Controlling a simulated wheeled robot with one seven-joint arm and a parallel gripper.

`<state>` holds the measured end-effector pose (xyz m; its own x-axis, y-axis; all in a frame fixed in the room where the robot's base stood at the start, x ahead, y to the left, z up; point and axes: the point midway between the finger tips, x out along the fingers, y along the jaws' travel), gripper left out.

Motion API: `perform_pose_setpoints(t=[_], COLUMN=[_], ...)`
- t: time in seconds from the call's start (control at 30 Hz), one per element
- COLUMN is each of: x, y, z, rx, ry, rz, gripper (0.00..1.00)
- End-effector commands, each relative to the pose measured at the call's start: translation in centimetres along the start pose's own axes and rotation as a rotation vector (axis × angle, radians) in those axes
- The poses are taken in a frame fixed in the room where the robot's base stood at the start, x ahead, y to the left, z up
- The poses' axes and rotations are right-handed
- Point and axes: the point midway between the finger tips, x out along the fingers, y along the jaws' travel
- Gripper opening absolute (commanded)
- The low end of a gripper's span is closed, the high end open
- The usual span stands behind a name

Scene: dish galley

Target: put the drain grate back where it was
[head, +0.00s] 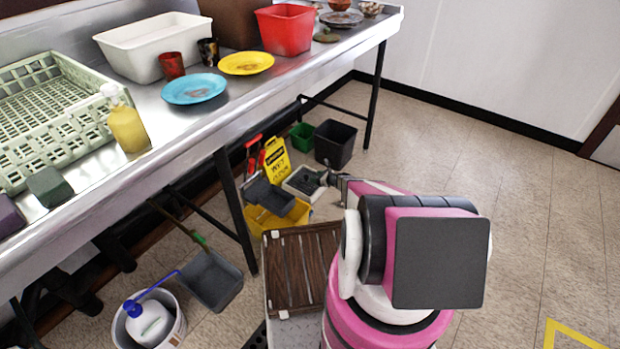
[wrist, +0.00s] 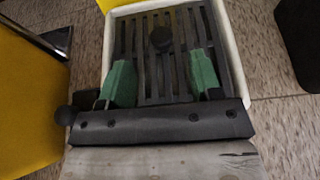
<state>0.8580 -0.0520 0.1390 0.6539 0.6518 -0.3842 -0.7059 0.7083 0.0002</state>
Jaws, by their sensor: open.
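The drain grate (wrist: 152,72) is dark and slotted, with a round dark knob (wrist: 160,38) on top. It lies inside a white-rimmed square frame (wrist: 238,45) in the wrist view. In the head view the grate (head: 304,180) shows small on the floor side, beyond my arm. My gripper (wrist: 161,82) has green fingers, spread apart over the near part of the grate, with the knob ahead of and between them. The gripper is open and empty. Whether the fingertips touch the grate I cannot tell. In the head view my gripper (head: 325,178) is partly hidden by my arm.
A yellow mop bucket (head: 270,222) and a yellow wet-floor sign (head: 276,160) stand left of the grate. A black bin (head: 335,143) and a green bin (head: 302,136) are behind it. The steel counter (head: 210,120) overhangs the left. Floor on the right is clear.

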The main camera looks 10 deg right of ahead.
Motion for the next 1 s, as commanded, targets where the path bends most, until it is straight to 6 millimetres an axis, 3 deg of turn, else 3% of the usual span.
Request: perform_pose_setpoints(t=[0.1,0.33,0.47,0.57,0.77,0.87,1.0], x=[-2.1,-3.9,-4.9,-6.3,-11.1,-14.7,-21.0], y=[0.1,0.2,1.7,4.3,12.1,16.4,22.1], z=[0.1,0.2,2.3,5.7,14.2,18.2,23.0], rx=[0.001,-0.005,-0.082,-0.228,-0.671,-0.929,-1.296], ry=[-0.001,0.001,0.02,0.056,0.161,0.218,0.307], rz=[-0.001,0.003,0.04,0.108,0.332,0.472,0.697], gripper=[0.58,0.58,0.58,0.58,0.58,0.58,0.58])
